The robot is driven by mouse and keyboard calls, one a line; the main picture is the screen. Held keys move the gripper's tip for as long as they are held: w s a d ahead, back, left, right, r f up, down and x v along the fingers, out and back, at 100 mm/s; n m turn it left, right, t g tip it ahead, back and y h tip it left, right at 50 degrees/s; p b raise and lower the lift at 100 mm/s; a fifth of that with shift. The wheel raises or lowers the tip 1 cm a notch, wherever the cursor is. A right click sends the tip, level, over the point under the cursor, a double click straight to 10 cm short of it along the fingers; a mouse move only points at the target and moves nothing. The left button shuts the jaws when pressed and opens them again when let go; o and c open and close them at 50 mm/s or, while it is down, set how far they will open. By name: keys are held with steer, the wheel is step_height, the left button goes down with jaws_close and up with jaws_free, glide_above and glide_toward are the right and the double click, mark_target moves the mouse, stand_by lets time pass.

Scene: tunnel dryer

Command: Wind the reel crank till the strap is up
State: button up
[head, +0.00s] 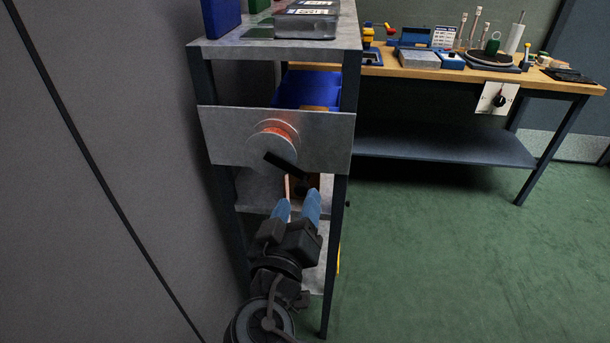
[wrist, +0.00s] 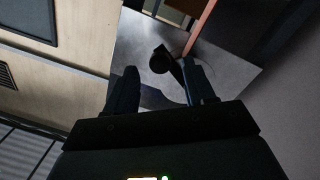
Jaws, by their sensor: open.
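The reel (head: 270,143), a grey disc with a red-orange rim behind it, is mounted on a grey metal plate (head: 225,135) on the rack's front. Its black crank arm (head: 284,164) slants down to the right, with a dark handle near its lower end. An orange strap (wrist: 203,24) runs straight from the plate in the wrist view. My gripper (head: 298,205) is open just below the crank, its blue fingers pointing up at it. In the wrist view the round black handle (wrist: 160,61) shows between the fingertips; I cannot tell whether it lies between them in depth.
The rack's top shelf (head: 270,47) holds boxes, and a blue bin (head: 300,88) sits behind the plate. A wooden-topped workbench (head: 450,76) with several items stands to the right. A grey wall is close on the left. Green floor (head: 440,250) is clear at right.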

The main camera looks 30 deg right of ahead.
mark_target(302, 193)
steer(key=p+x, duration=0.1)
steer(key=x, duration=0.5)
jaws_close()
stand_by(0.5)
